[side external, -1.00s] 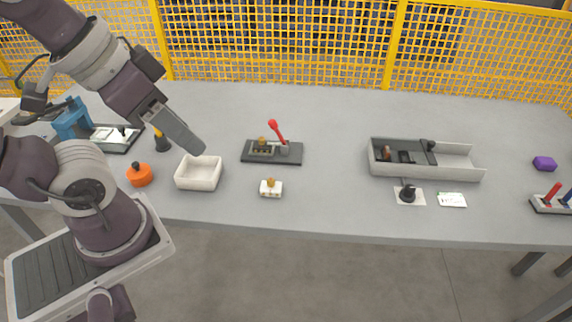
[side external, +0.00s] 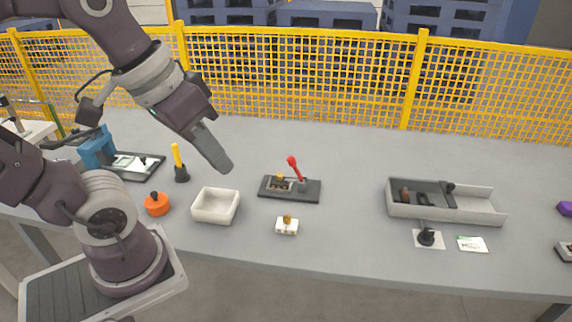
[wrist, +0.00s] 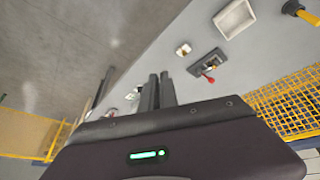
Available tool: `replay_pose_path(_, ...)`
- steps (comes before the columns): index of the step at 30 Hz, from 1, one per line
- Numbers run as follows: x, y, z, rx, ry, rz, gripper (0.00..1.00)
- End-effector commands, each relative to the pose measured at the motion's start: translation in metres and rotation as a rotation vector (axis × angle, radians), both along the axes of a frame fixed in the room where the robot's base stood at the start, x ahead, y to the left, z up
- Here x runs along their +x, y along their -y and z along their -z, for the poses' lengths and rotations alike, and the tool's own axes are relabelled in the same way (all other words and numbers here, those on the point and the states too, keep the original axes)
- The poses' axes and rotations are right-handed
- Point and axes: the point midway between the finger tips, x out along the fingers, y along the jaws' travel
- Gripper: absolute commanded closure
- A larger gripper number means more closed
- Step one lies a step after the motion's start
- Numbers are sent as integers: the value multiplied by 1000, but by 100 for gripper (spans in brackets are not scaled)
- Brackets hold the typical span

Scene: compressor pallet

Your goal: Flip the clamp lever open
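The clamp lever (side external: 294,166) is red with a round knob. It rises from a dark base plate (side external: 307,196) at mid-table and leans up and to the left. The lever also shows in the wrist view (wrist: 208,78), beyond my fingers to the right. A small brass-coloured part sits beside the lever on the plate. My gripper (side external: 226,167) is in the air left of the lever, above and behind the white bin, apart from both. In the wrist view, my two dark fingers (wrist: 158,90) stand close together with nothing seen between them.
An orange knob (side external: 157,205) and a yellow-handled tool (side external: 178,160) are left. A grey tray (side external: 470,214) is right. A yellow fence (side external: 330,85) runs behind.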

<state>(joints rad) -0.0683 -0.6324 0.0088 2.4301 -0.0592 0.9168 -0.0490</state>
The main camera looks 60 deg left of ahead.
Motion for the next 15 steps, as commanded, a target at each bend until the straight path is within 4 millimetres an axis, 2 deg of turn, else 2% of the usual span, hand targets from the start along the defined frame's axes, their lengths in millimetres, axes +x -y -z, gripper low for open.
replay_pose_path(5, 80, -32, -5, -260, -173, -416, 100)
replay_pose_path(8, 127, -68, 6, -418, -256, -674, 100)
replay_pose_path(11, 168, -117, 27, -577, -328, -932, 100)
replay_pose_path(12, 182, -139, 39, -641, -353, -1037, 100)
replay_pose_path(14, 198, -175, 61, -738, -390, -1188, 100)
replay_pose_path(15, 206, -199, 76, -799, -411, -1285, 100)
